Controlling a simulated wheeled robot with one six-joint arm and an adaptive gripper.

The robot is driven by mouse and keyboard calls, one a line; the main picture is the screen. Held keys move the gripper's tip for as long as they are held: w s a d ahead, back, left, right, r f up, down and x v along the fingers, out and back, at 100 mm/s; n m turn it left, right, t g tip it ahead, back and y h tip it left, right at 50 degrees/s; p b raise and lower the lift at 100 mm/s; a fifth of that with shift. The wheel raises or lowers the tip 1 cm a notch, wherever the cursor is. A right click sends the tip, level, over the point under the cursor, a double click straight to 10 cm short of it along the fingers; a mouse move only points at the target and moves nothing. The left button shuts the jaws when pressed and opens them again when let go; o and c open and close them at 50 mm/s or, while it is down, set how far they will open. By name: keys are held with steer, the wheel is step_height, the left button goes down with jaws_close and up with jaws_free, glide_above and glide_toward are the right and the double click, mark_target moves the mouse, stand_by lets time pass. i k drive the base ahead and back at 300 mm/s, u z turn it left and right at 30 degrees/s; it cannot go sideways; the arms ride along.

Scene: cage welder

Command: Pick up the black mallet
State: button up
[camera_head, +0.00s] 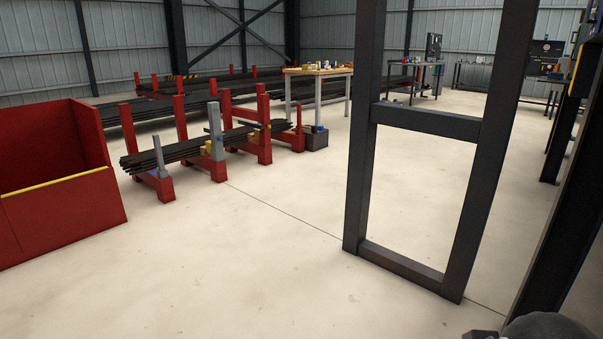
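I cannot make out a black mallet in this view. A wooden-topped workbench (318,72) stands far off at the back centre, with several small items on it, too small to tell apart. A dark rounded part, probably of my own arm, shows at the bottom right corner. My gripper's fingers are not in view.
A dark steel frame (428,123) stands upright on the floor at right centre. A red bin (70,210) is at the left. Red racks (217,171) hold long dark bars behind it. More benches (416,70) stand at the back right. The middle floor is clear.

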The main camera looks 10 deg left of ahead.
mark_target(314, 129)
steer(key=u, duration=1.05)
steer(key=i, duration=1)
steer(key=u, duration=1.25)
steer(key=i, duration=3.65)
steer(key=z, duration=1.35)
steer(key=i, duration=1.35)
steer(key=z, duration=1.25)
steer(key=i, duration=0.8)
steer(key=z, duration=0.8)
steer(key=i, duration=1.85)
steer(key=z, duration=0.35)
